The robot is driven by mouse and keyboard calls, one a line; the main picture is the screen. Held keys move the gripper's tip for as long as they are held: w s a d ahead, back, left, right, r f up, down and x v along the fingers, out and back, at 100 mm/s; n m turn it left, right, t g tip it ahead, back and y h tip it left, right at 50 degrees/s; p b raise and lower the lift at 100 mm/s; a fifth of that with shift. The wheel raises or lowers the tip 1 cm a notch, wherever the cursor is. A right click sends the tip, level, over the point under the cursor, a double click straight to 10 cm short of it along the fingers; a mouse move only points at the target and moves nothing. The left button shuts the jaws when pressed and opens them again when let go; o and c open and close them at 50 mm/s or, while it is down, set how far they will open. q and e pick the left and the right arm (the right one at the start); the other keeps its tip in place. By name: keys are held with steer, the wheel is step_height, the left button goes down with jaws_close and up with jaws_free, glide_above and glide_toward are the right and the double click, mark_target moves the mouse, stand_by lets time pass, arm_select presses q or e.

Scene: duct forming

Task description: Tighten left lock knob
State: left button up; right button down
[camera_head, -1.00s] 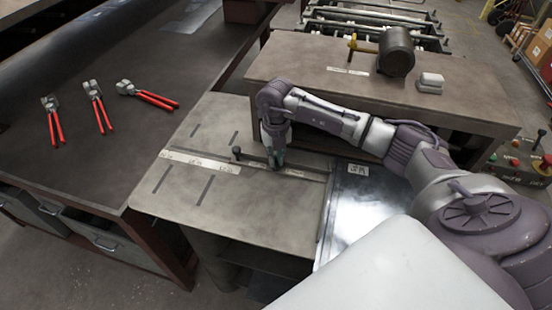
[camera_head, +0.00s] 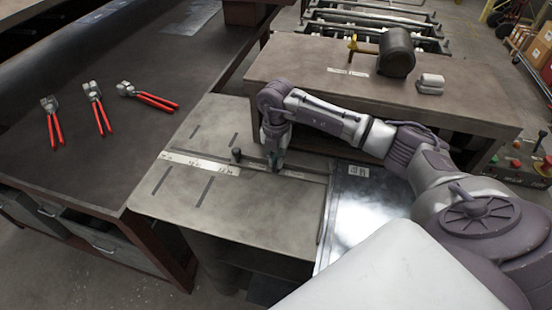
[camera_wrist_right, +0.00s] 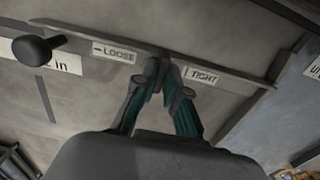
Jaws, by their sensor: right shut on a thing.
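My right gripper (camera_head: 272,168) points down at the bar on the grey work table (camera_head: 180,215). In the right wrist view its fingertips (camera_wrist_right: 163,70) are closed together between a LOOSE label (camera_wrist_right: 115,53) and a TIGHT label (camera_wrist_right: 204,76). They are shut on the lock knob there, which the fingers hide almost fully. A separate dark round-headed knob (camera_head: 236,155) stands left of the gripper; it also shows in the right wrist view (camera_wrist_right: 35,48). My left gripper is not in view.
A shiny metal sheet (camera_head: 365,205) lies right of the bar. Several red-handled pliers (camera_head: 98,108) lie on the dark bench at left. A raised table behind carries a dark cylinder (camera_head: 397,52) and a small grey block (camera_head: 431,83). The front of the work table is clear.

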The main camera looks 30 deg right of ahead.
steer(key=c, duration=1.2)
jaws_free()
